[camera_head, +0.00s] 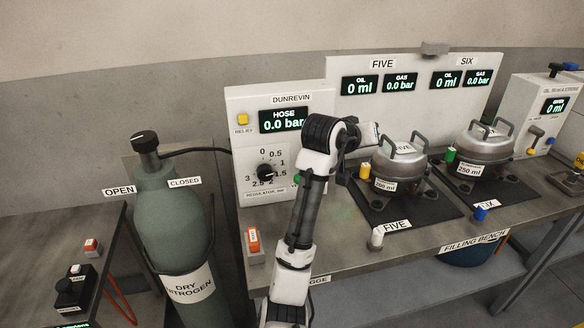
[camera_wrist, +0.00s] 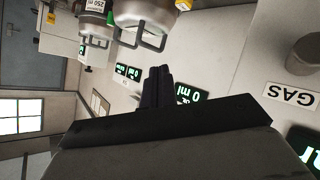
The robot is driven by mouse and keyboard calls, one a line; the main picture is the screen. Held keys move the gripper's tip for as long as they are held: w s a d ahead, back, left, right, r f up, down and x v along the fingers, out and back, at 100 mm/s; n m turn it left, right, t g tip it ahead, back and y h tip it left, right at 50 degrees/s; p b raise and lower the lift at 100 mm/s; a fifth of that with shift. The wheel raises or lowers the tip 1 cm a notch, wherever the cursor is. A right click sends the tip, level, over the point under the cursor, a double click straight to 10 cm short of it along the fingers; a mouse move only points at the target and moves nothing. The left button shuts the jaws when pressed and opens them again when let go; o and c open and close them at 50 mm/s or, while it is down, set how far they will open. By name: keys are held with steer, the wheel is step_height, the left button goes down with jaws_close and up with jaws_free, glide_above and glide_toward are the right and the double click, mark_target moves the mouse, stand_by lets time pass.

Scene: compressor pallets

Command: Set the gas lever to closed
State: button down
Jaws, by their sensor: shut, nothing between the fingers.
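My gripper (camera_wrist: 157,72) shows in the wrist view as dark fingers held together, with nothing between them. In the head view my arm reaches over the filling bench in front of the white panels, and its fingers cannot be made out. No gas lever can be picked out for certain in either view. In the wrist view a GAS label (camera_wrist: 292,97) appears upside down at the right, with a grey rounded part (camera_wrist: 304,53) beside it. I cannot tell if that part belongs to the lever. The fingers are apart from both in the picture.
Compressor FIVE (camera_head: 392,165) and compressor SIX (camera_head: 483,150) stand on dark mats on the filling bench (camera_head: 340,258). The DUNREVIN panel (camera_head: 243,130) is left of my arm. A nitrogen cylinder (camera_head: 172,230) stands further left, near OPEN and CLOSED labels.

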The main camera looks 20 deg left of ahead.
steer(key=s+a+r+n+g, duration=0.2)
steer(key=s+a+n+g, duration=0.15)
steer(key=s+a, duration=0.45)
steer(key=s+a+r+n+g, duration=0.2)
steer(key=s+a+g, duration=0.15)
steer(key=a, duration=0.85)
steer(key=shift+m+y, duration=0.25)
steer(key=shift+y, duration=0.05)
steer(key=p+x, duration=0.3)
steer(key=x, duration=1.1)
steer(key=shift+d+f+p, duration=0.15)
steer(key=shift+d+p, duration=0.05)
steer(key=shift+p, duration=0.1)
steer(key=shift+w+d+f+h, duration=0.15)
steer(key=shift+f+h, duration=0.2)
steer(key=shift+h, duration=0.25)
